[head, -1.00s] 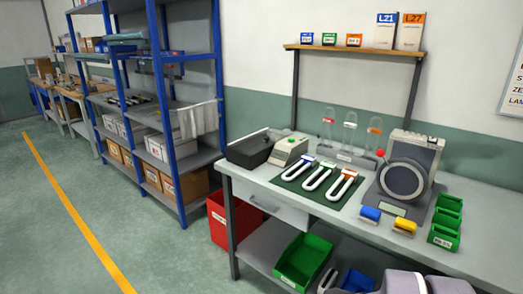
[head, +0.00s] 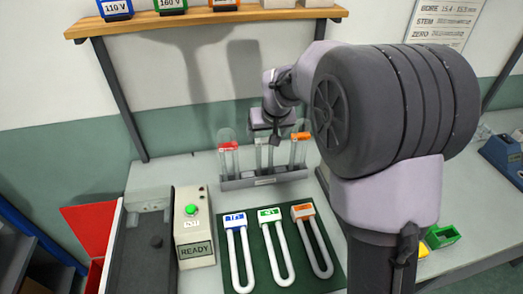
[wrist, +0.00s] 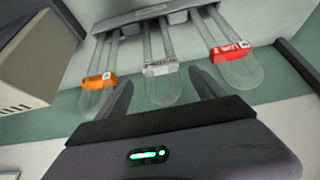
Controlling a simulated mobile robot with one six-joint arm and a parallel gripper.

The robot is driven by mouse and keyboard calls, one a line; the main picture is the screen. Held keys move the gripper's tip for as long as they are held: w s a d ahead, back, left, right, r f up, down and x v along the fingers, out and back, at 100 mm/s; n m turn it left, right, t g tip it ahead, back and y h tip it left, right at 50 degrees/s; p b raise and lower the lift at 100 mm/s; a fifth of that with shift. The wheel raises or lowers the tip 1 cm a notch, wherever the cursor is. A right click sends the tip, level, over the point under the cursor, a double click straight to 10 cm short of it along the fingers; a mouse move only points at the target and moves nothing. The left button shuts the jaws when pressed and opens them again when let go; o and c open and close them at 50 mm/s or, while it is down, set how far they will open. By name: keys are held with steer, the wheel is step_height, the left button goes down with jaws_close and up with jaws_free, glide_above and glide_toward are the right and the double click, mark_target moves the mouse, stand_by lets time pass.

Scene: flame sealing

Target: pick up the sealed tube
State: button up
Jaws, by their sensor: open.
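Three clear glass U-shaped tubes stand in a grey rack (head: 235,183) at the back of the bench. One has a red band (head: 228,146), one an orange band (head: 300,136), and the middle one a white band (wrist: 160,68). I cannot tell from the pictures which is the sealed tube. My gripper (head: 268,140) is at the middle tube and partly hides it in the head view. In the wrist view my gripper (wrist: 163,88) is open, one finger each side of the middle tube, with gaps showing; the red-banded (wrist: 232,52) and orange-banded (wrist: 98,82) tubes lie outside the fingers.
White U-tubes with blue, green and orange labels lie on a green mat (head: 240,285) in front of the rack. A box with a green button and a READY display (head: 194,230) stands left of the mat, beside a dark tray (head: 140,250). A shelf (head: 200,18) hangs above.

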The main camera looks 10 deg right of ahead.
mark_target(265, 140)
steer(key=shift+s+d+f, duration=0.15)
steer(key=shift+d+f, duration=0.05)
steer(key=shift+f, duration=0.05)
steer(key=x, duration=0.1)
steer(key=b+x, duration=0.1)
steer(key=x, duration=0.2)
steer(key=shift+s+a+f+b, duration=0.15)
steer(key=shift+a+f+b, duration=0.2)
steer(key=shift+b, duration=0.05)
steer(key=shift+w+f, duration=0.2)
steer(key=shift+w, duration=0.05)
steer(key=shift+s+r, duration=0.1)
steer(key=shift+r, duration=0.1)
steer(key=shift+c, duration=0.7)
steer(key=c, duration=1.4)
